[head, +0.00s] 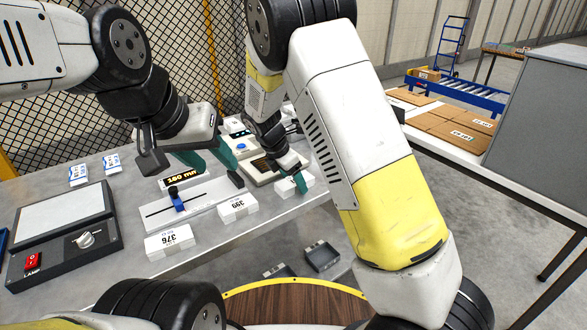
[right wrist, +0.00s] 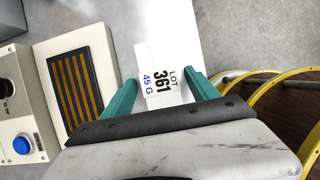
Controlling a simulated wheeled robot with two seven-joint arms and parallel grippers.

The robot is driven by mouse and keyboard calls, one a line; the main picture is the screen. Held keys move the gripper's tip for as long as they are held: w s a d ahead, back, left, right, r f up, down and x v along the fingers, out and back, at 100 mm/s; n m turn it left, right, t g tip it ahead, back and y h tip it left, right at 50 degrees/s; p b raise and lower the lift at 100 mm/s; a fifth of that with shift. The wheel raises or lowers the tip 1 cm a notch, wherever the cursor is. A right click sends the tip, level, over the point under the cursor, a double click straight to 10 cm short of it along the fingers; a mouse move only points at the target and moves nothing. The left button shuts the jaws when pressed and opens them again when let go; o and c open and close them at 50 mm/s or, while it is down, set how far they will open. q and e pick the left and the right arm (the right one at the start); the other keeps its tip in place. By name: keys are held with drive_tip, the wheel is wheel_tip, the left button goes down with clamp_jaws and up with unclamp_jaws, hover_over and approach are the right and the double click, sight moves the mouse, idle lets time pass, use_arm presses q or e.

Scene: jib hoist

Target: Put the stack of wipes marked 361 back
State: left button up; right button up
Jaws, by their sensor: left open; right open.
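The stack of wipes marked 361 (right wrist: 160,78) lies between the two teal fingers of my right gripper (right wrist: 163,90) in the right wrist view. The fingers are spread, one on each side of it; I cannot tell whether they touch it. In the head view the stack (head: 307,180) shows as a small white block near the table's right edge, partly hidden by my right gripper (head: 296,182). My left gripper (head: 205,157) is open and empty, above the back of the table.
White stacks marked 376 (head: 170,243) and 399 (head: 238,208) stand along the front edge. A white slide fixture (head: 190,203) with a blue slider, a dark scale-like device (head: 65,238) and a slatted device (right wrist: 76,85) stand on the table. A blue-button box (right wrist: 22,146) is beside the slats.

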drive_tip(key=shift+r, duration=0.1)
drive_tip(key=v, duration=1.2)
drive_tip(key=s+d+r+m+t+y, duration=0.1)
drive_tip(key=s+d+r+m+y, duration=0.1)
drive_tip(key=s+d+r+m, duration=0.2)
drive_tip(key=s+d+r+m+t+y, duration=0.1)
drive_tip(key=s+d+r+m, duration=0.3)
drive_tip(key=s+d+m, duration=0.4)
drive_tip(key=s+d+r+m+t+y, duration=0.1)
drive_tip(key=s+d+r+m+y, duration=0.2)
drive_tip(key=s+d+m, duration=0.3)
drive_tip(key=s+r+m, duration=0.1)
drive_tip(key=s+m, duration=0.4)
drive_tip(key=m, duration=0.1)
drive_tip(key=shift+s+d+r+m, duration=0.15)
drive_tip(key=shift+s+d+m, duration=0.05)
drive_tip(key=shift+d+m, duration=0.1)
